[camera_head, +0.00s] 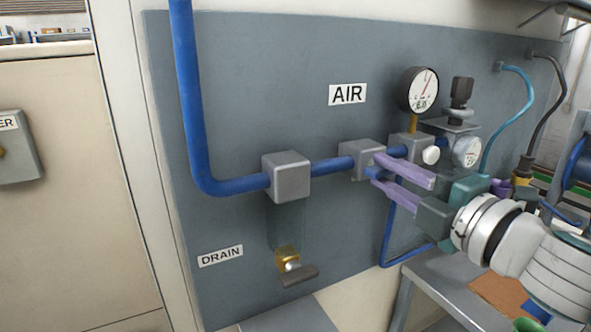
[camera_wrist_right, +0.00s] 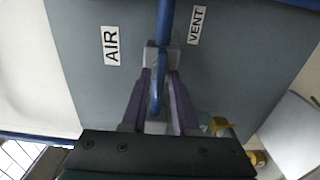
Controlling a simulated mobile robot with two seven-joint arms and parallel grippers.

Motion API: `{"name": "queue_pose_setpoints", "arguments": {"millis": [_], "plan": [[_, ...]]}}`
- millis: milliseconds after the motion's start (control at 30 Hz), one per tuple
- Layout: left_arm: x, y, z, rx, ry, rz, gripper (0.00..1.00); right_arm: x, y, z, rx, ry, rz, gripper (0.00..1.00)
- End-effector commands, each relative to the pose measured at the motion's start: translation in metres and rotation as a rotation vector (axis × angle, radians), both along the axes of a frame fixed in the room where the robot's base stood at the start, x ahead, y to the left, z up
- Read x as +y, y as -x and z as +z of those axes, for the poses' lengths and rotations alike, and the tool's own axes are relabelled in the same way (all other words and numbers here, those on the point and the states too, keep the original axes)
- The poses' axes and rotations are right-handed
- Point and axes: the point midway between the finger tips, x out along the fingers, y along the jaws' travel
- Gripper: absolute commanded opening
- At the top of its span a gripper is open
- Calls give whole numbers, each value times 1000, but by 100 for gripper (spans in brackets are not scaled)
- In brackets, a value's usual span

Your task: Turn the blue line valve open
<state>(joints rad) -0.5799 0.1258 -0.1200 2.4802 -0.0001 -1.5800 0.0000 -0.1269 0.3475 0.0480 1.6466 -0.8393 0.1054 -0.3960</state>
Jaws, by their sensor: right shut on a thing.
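The blue pipe (camera_head: 184,95) comes down the grey panel, bends right and runs through a grey block (camera_head: 287,177) to the valve body (camera_head: 362,153) below the AIR label. My right gripper (camera_head: 374,166), with purple fingers, reaches in from the right at this valve. It is shut on the blue valve handle (camera_head: 371,173), which is mostly hidden by the fingers in the head view. In the right wrist view the blue handle (camera_wrist_right: 157,96) lies between the fingers of the gripper (camera_wrist_right: 160,75), roughly in line with the blue pipe (camera_wrist_right: 166,25). My left gripper is not in view.
A round gauge (camera_head: 420,89) stands above the line right of the valve. A smaller gauge and regulator (camera_head: 466,150) sit close to my right wrist. The brass drain valve (camera_head: 288,260) is lower on the panel. A grey bench (camera_head: 425,284) stands below right.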

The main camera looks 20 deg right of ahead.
Motion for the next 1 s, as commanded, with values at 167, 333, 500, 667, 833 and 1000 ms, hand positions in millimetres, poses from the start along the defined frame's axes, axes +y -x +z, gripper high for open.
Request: {"name": "queue_pose_setpoints", "arguments": {"millis": [167, 333, 500, 667, 833, 1000], "plan": [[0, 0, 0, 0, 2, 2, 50, 0, 0, 0, -1, 5, 1, 0], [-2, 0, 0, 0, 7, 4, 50, 0, 0, 0, -1, 4, 1, 0], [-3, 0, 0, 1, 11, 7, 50, 0, 0, 0, -1, 3, 0, 44], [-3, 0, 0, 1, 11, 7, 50, 0, 0, 0, 0, 2, 0, 44], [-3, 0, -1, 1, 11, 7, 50, -1, 5, -1, 1, 2, -1, 44], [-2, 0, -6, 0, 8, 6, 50, -2, 29, -3, 3, 3, 1, 44]]}}
